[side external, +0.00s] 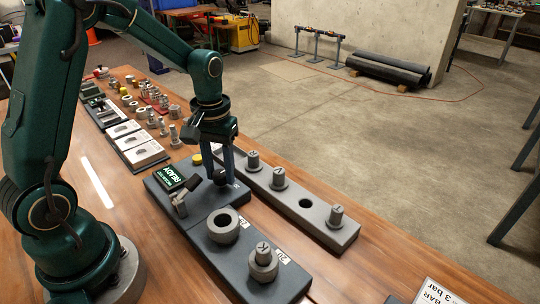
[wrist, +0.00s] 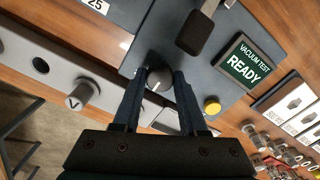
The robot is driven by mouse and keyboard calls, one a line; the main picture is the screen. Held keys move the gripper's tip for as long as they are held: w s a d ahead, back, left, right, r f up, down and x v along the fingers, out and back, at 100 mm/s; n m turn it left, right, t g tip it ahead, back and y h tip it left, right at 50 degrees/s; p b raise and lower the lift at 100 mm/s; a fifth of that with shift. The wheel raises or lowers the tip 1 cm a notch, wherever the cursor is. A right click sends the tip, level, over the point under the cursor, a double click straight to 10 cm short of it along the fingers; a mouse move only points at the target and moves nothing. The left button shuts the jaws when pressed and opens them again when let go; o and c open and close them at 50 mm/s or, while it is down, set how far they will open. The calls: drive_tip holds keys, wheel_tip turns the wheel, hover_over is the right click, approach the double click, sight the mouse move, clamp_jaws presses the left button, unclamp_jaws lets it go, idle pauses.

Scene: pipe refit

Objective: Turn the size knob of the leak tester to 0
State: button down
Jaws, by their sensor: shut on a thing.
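The leak tester (side external: 202,205) is a dark grey box on the wooden bench. It carries a green display (wrist: 244,63) reading "VACUUM TEST READY", a yellow button (wrist: 212,106) and a dark-ended lever (wrist: 195,34). Its size knob (wrist: 159,79) is dark and round with a white pointer line. My gripper (wrist: 158,85) points down at the tester, with its two blue fingers on either side of the knob and shut on it. In the side view my gripper (side external: 226,172) also stands at the knob. The size marks around the knob are too small or hidden to read.
A grey rail (side external: 296,199) with several upright plugs and an empty hole runs close behind the tester. A dark block with a grey ring (side external: 223,226) and a plug (side external: 263,262) marked K adjoins it. Boards and small fittings (side external: 146,110) fill the bench's far end.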

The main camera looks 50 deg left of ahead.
sight(220, 173)
drive_tip(key=shift+c, duration=2.2)
unclamp_jaws()
drive_tip(key=shift+r, duration=2.6)
